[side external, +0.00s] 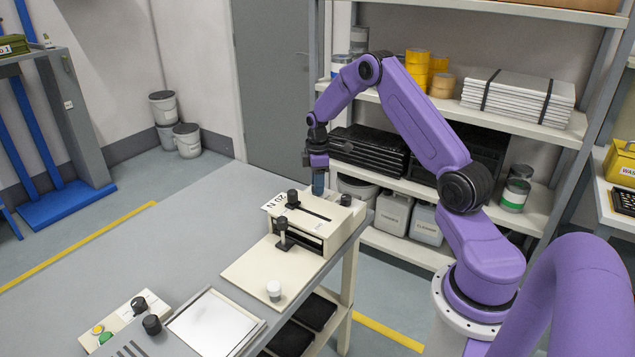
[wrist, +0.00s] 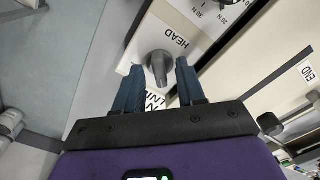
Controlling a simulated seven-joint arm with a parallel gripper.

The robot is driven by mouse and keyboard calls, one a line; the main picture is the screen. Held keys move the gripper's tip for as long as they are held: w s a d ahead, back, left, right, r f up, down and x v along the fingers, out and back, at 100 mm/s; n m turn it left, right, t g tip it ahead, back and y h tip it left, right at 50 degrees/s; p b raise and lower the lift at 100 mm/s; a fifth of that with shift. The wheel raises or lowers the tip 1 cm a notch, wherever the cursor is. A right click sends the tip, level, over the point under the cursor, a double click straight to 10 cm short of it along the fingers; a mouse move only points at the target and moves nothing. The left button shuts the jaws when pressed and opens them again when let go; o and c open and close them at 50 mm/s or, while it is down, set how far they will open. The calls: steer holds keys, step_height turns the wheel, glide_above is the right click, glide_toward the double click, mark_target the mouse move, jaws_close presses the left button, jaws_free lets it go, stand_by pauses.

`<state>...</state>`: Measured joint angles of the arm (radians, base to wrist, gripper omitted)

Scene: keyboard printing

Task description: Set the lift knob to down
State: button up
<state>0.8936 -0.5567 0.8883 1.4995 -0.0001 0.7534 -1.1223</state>
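A grey knob (wrist: 158,66) with a pointed handle sits on a cream panel marked HEAD in the wrist view. A second label below it is partly hidden, and I cannot read LIFT anywhere. My gripper (wrist: 159,72) is open, its two blue fingers on either side of the knob, with slim gaps seeming to show. In the side view, my gripper (side external: 318,187) points down at the far end of the cream machine (side external: 330,236); the knob between the fingers cannot be made out there.
A black dial (wrist: 228,3) marked in N is at the wrist view's top edge. The machine also carries a black-topped post (side external: 283,232). A white knob (side external: 274,290) stands on its front plate. A control box (side external: 120,320) with buttons sits nearer. The grey table's left is clear.

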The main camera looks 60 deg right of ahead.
jaws_close()
steer(key=shift+m, duration=0.4)
steer(key=m, duration=0.3)
steer(key=shift+m, duration=0.4)
steer(key=m, duration=1.3)
steer(key=shift+m, duration=0.3)
